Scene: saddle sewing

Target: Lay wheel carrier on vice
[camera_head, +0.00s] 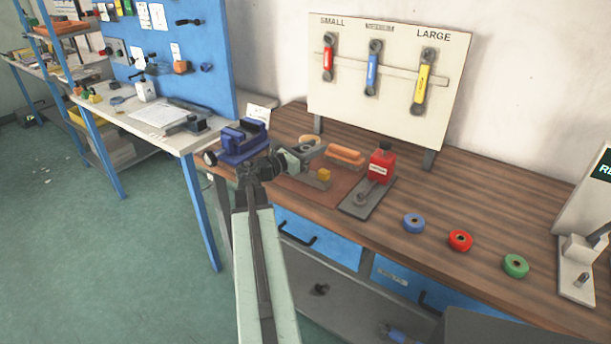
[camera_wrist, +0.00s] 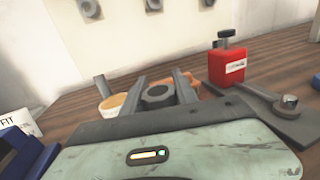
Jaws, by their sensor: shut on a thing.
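My gripper (camera_wrist: 158,88) is shut on a dark grey part with a round hole, which I take to be the wheel carrier (camera_wrist: 157,95). It sits between the two fingers in the wrist view. The blue vice (camera_head: 240,141) stands at the bench's left end in the head view, left of my gripper (camera_head: 303,149). A blue edge of the vice (camera_wrist: 22,158) shows at the lower left of the wrist view. The held part is too small to make out clearly in the head view.
A grey fixture with a yellow block (camera_head: 323,174), an orange object (camera_head: 345,153) and a red bottle (camera_head: 380,165) stand right of my gripper. Blue, red (camera_head: 460,240) and green rolls lie further right. A tool board (camera_head: 385,80) stands behind.

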